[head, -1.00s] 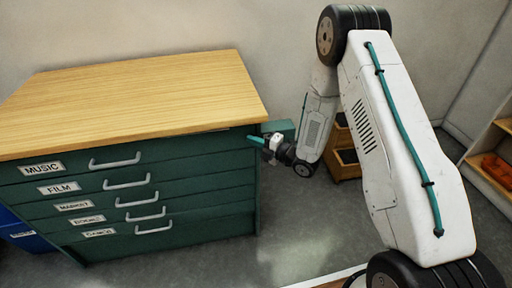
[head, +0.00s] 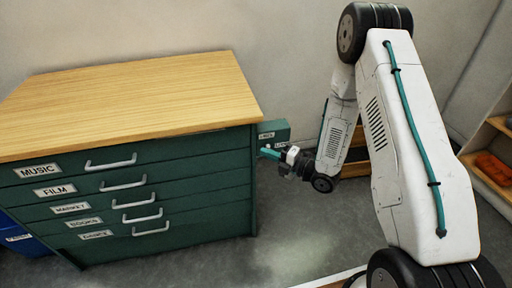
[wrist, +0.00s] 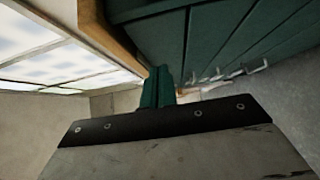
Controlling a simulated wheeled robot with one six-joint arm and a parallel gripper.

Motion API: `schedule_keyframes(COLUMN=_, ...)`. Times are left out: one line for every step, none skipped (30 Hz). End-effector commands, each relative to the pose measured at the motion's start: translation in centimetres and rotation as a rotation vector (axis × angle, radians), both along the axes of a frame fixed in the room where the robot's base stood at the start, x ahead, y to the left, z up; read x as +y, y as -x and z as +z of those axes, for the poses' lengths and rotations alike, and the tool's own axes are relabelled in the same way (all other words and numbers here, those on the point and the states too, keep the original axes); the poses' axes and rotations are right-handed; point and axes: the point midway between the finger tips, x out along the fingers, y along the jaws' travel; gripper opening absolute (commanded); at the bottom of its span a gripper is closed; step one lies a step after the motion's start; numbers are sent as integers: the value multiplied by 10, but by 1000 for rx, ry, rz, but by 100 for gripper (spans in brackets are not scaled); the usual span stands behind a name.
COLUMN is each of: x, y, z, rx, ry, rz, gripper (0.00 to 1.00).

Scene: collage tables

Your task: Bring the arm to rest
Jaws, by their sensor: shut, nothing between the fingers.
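My gripper (head: 268,152) is at the end of my white arm, just right of the green drawer cabinet's right side in the head view. Its teal fingers also show in the wrist view (wrist: 158,88), closed together with nothing between them. The cabinet (head: 200,190) has a wooden top and labelled drawers, all closed, with pale handles. In the wrist view its green drawer fronts (wrist: 225,40) fill the upper right. I cannot tell whether the fingertips touch the cabinet.
A smaller green box or cabinet (head: 274,131) with labels stands behind my gripper. A wooden unit (head: 356,165) is behind my arm. Shelves with an orange item (head: 492,165) stand at the right. A blue bin (head: 22,238) is at the left. Grey floor (head: 290,240) is open before my gripper.

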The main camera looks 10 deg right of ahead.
Motion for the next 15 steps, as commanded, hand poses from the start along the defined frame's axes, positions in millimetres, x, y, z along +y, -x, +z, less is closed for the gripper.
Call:
schedule_keyframes(x=-7, y=7, z=0, rx=1, ry=-1, rz=-1, gripper=0)
schedule_keyframes(x=-10, y=10, z=0, rx=1, ry=-1, rz=-1, gripper=0)
schedule_keyframes(x=-14, y=14, z=0, rx=1, ry=-1, rz=-1, gripper=0)
schedule_keyframes(x=-17, y=17, z=0, rx=0, ry=-1, rz=0, gripper=0)
schedule_keyframes(x=-19, y=19, z=0, rx=0, ry=-1, rz=0, gripper=0)
schedule_keyframes(x=-22, y=22, z=0, rx=0, ry=-1, rz=0, gripper=0)
schedule_keyframes(x=-23, y=24, z=0, rx=-1, ry=-1, rz=1, gripper=0)
schedule_keyframes(x=-24, y=25, z=0, rx=-1, ry=-1, rz=1, gripper=0)
schedule_keyframes(x=-26, y=26, z=0, rx=-1, ry=-1, rz=1, gripper=0)
schedule_keyframes(x=-26, y=27, z=0, rx=-1, ry=-1, rz=1, gripper=0)
schedule_keyframes(x=-27, y=27, z=0, rx=-1, ry=-1, rz=1, gripper=0)
schedule_keyframes(x=-27, y=28, z=0, rx=0, ry=-1, rz=1, gripper=0)
schedule_keyframes(x=-28, y=28, z=0, rx=2, ry=-4, rz=0, gripper=0)
schedule_keyframes(x=-28, y=28, z=0, rx=8, ry=-9, rz=0, gripper=0)
schedule_keyframes(x=-27, y=28, z=-2, rx=31, ry=-18, rz=1, gripper=0)
